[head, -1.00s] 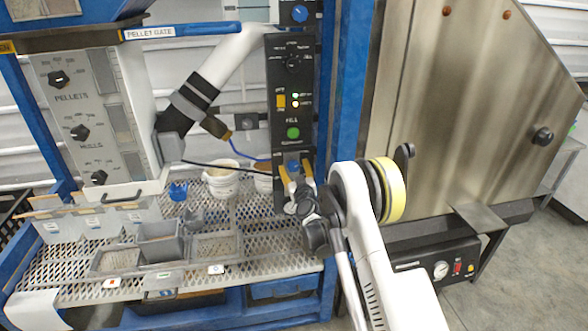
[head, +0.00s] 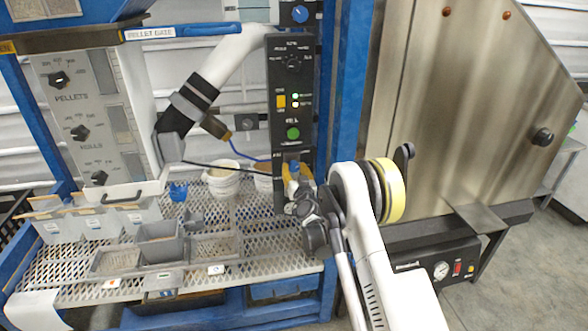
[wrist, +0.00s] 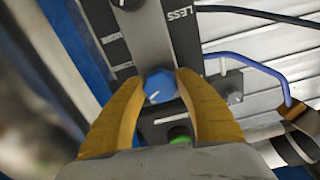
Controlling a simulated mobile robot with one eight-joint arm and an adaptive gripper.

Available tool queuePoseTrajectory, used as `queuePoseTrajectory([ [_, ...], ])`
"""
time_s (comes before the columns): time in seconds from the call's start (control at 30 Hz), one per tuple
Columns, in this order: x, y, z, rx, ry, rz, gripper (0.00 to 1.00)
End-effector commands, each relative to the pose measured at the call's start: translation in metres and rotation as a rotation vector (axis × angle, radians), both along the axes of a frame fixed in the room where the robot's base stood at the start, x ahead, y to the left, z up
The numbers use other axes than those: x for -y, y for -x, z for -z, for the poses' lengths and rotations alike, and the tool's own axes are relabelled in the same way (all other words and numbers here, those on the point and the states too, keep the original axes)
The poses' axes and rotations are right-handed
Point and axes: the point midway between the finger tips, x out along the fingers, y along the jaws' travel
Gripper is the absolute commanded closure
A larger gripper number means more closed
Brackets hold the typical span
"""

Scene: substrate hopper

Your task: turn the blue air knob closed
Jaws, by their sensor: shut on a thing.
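The blue air knob (wrist: 160,87) sits near the lower end of the black control panel (head: 280,113). In the wrist view it lies between the two yellow fingers of my gripper (wrist: 158,85), with a short white mark on its face. In the head view the knob (head: 294,166) shows only as a bit of blue between the fingertips. My gripper (head: 293,172) is shut on the knob. Part of the knob is hidden by the fingers, and I cannot tell from its mark how far it is turned.
A green button (head: 293,133) and a yellow switch (head: 281,101) sit above on the panel. A blue post (head: 348,80) stands close to the right of it. White tubs (head: 222,184) and grey trays (head: 160,250) stand on the mesh shelf to the left.

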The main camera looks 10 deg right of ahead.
Motion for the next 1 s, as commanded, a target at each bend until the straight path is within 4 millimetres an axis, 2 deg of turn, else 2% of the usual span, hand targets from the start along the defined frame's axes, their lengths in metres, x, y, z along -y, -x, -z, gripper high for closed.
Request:
queuePoseTrajectory([
  [1.0,-0.0016,-0.0003,-0.0014,0.001,-0.956,-0.001,0.91],
])
